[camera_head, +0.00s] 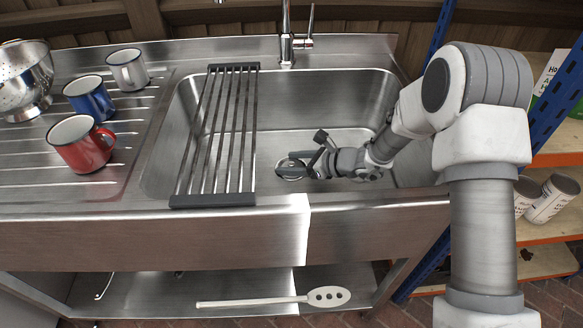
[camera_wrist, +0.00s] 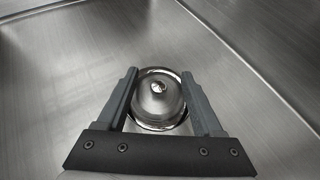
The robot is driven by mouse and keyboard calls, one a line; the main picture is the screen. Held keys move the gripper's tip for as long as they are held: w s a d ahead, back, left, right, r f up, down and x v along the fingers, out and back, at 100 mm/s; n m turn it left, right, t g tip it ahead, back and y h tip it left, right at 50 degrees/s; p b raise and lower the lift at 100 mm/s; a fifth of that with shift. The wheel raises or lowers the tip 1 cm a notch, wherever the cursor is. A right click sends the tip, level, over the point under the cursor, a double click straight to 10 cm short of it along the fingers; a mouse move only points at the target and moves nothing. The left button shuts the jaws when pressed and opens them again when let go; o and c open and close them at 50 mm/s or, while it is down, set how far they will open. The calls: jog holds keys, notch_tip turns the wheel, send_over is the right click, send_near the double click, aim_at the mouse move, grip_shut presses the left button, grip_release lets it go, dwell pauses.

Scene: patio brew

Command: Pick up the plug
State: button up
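The plug (camera_wrist: 158,100) is a round shiny metal disc with a small knob at its centre. It sits at the drain on the sink floor in the wrist view. In the head view only part of the drain area (camera_head: 291,171) shows beside my gripper. My gripper (camera_head: 285,163) is down inside the sink basin (camera_head: 290,100). In the wrist view my gripper (camera_wrist: 160,75) is open, with one finger on each side of the plug. I cannot tell whether the fingers touch it.
A roll-up drying rack (camera_head: 218,135) spans the basin left of my gripper. The tap (camera_head: 287,40) stands behind. A red mug (camera_head: 80,146), blue mug (camera_head: 88,100), white mug (camera_head: 128,70) and colander (camera_head: 22,75) stand on the left drainboard. The basin walls surround my gripper.

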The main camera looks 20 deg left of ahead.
jog(key=shift+f, duration=0.1)
jog(key=c, duration=0.5)
jog(key=shift+o, duration=0.2)
jog(key=shift+d, duration=0.1)
